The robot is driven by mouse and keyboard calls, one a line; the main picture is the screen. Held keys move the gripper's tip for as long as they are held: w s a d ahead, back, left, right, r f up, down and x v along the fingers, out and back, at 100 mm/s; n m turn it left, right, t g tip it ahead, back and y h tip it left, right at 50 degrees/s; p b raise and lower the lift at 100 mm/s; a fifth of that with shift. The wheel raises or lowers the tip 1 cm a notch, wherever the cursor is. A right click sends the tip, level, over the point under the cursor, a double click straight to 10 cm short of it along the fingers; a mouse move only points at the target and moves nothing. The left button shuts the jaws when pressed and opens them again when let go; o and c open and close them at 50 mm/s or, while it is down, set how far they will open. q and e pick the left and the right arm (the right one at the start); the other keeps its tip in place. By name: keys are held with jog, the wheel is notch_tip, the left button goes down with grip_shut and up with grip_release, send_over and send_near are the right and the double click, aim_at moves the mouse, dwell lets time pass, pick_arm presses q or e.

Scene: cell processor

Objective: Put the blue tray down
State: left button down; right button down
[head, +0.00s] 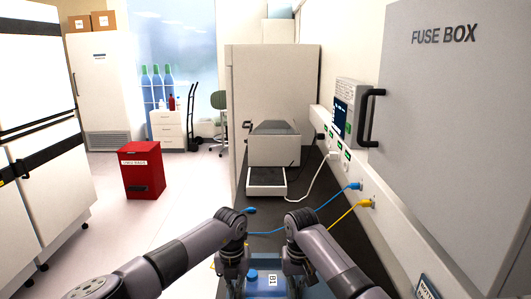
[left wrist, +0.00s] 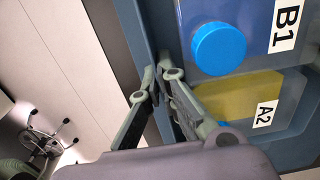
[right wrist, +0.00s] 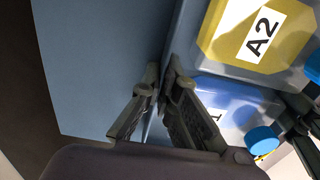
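The blue tray (head: 253,262) is at the bottom of the head view, between my two grippers. It carries a blue container (left wrist: 255,15) labelled B1 with a blue cap and a yellow container (left wrist: 215,97) labelled A2. My left gripper (head: 233,276) is shut on one side wall of the tray (left wrist: 143,25), as the left wrist view shows. My right gripper (head: 295,270) is shut on the opposite wall (right wrist: 100,70), seen in the right wrist view. The tray's underside is hidden, so I cannot tell whether it touches the counter.
The dark counter (head: 262,214) runs ahead, with a blue cable (head: 320,204) and yellow cable (head: 345,215) across it. A device with a white-rimmed platform (head: 267,190) stands farther back. The fuse box (head: 445,110) juts out at right. A red bin (head: 141,170) stands on the floor at left.

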pick_arm(q)
jog(key=shift+a+r, duration=0.1)
pick_arm(e)
jog(key=shift+r, duration=0.1)
